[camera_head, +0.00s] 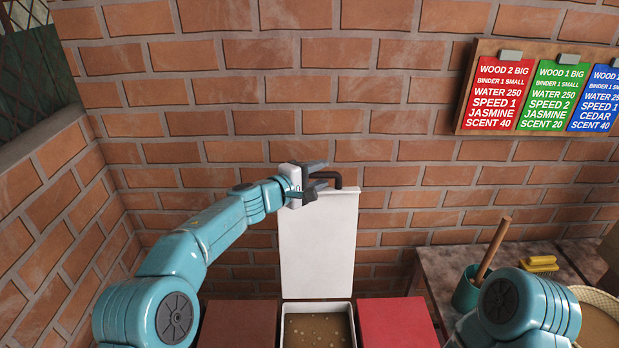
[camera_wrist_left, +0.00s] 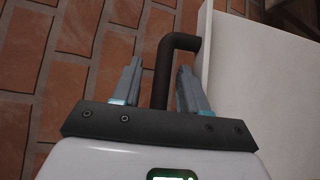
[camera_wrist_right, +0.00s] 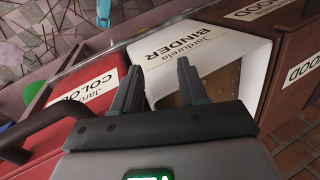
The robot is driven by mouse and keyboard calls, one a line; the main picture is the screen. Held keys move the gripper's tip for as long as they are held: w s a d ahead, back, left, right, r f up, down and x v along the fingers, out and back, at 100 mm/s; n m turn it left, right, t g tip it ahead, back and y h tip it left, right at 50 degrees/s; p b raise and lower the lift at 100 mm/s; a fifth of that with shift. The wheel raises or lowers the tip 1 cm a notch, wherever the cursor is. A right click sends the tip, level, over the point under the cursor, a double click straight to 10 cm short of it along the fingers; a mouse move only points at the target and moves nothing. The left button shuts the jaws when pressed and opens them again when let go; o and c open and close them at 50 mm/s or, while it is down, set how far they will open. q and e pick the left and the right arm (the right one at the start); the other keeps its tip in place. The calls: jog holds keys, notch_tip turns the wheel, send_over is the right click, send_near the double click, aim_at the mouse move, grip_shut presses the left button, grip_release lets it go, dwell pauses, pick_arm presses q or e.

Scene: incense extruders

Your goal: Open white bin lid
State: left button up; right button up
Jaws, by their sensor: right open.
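The white bin (camera_head: 284,330) stands at the bottom centre in the head view, with brown grainy material inside. Its white lid (camera_head: 318,245) stands raised upright behind the opening. A dark bent handle (camera_head: 336,178) is at the lid's top. My left gripper (camera_head: 316,180) is at that handle. In the left wrist view the fingers (camera_wrist_left: 158,88) are spread with the handle (camera_wrist_left: 164,75) between them, and a gap shows on the left side. My right gripper (camera_wrist_right: 153,82) is open and empty, seen over the white bin (camera_wrist_right: 215,50) with its BINDER label. It is hidden in the head view.
A brown lid (camera_head: 238,325) and a red lid (camera_head: 395,322) flank the white bin. A brick wall is behind. A table (camera_head: 440,268) at right holds a teal mortar (camera_head: 467,290) and a yellow item (camera_head: 542,263). A recipe board (camera_head: 535,88) hangs above.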

pick_arm(q)
jog(key=shift+s+a, duration=0.15)
jog(key=shift+a, duration=0.1)
jog(key=b+v, duration=0.2)
jog(key=v, duration=0.2)
jog(key=shift+s+a, duration=0.2)
jog(key=shift+a, duration=0.05)
jog(key=b+v, duration=0.1)
jog(key=v, duration=1)
jog(key=shift+r, duration=0.2)
jog(key=shift+s, duration=0.1)
